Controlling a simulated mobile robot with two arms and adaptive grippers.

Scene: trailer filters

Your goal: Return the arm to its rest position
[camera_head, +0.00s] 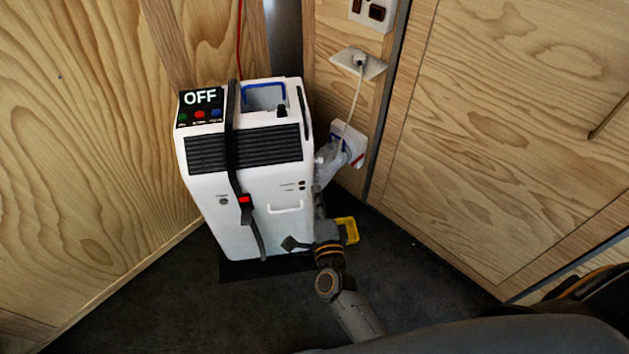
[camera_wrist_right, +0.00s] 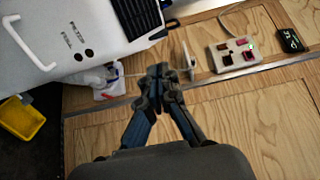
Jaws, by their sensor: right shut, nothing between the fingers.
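My right arm (camera_head: 352,312) reaches in from the bottom of the head view, with its wrist just in front of the lower right side of a white machine (camera_head: 232,220). My right gripper (camera_wrist_right: 162,72) shows clearly in the right wrist view, with its fingertips together and nothing between them. It points toward the wooden wall, to the right of the machine (camera_wrist_right: 60,85). In the head view the fingers are small and hard to make out. My left gripper is not in view.
The machine's display (camera_head: 200,97) reads OFF, and a black strap runs down its front. A cord hangs from a wall outlet (camera_head: 358,64) beside it. A yellow bin (camera_head: 348,229) stands near my wrist. Wooden walls close the corner; dark floor (camera_head: 430,290) is clear at right.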

